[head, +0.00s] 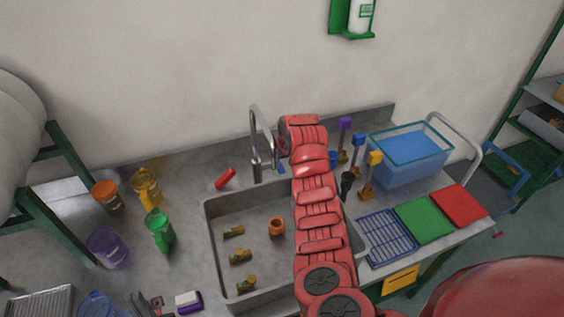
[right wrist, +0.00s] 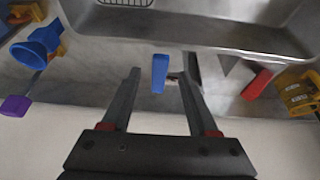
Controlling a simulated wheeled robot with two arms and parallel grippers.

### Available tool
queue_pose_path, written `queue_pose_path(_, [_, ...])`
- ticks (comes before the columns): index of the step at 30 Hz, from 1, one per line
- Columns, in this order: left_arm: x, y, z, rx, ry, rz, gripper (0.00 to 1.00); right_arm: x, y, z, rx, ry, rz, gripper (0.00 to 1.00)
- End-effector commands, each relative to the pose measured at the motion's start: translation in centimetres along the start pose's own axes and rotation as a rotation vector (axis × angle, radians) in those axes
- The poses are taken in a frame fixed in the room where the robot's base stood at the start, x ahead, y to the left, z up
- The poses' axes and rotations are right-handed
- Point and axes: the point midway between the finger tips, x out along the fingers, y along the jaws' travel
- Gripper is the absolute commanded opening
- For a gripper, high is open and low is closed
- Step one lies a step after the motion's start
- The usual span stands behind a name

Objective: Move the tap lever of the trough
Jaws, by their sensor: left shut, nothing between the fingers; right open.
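The trough (head: 211,235) is a grey sink in the worktop with a curved metal tap (head: 256,150) behind it. The tap's blue lever (head: 281,169) shows just left of my red right arm. In the right wrist view the blue lever (right wrist: 160,73) appears between the two fingers of my open right gripper (right wrist: 162,80), with a gap on each side; contact is not visible. In the head view my right arm hides that gripper. My left gripper (head: 151,304) is shut and empty at the bottom edge, left of the trough.
An orange item (head: 277,227) and several brownish pieces lie in the trough. Jars stand at left.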

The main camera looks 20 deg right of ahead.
Motion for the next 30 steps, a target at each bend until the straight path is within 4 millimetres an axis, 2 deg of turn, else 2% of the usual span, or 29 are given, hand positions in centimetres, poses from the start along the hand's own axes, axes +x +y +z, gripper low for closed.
queue_pose_path(9, [0.8, 0.0, -0.1, 0.000, 0.000, 0.000, 0.00, 2.4, 0.0, -0.1, 0.001, 0.001, -0.001, 0.60])
queue_pose_path(20, [0.8, 0.0, -0.1, 0.000, 0.000, 0.000, 0.00, 2.7, 0.0, 0.0, -0.001, 0.001, 0.000, 0.60])
queue_pose_path(30, [0.8, 0.0, -0.1, 0.000, 0.000, 0.000, 0.00, 2.7, 0.0, -0.1, 0.000, 0.002, 0.000, 0.00])
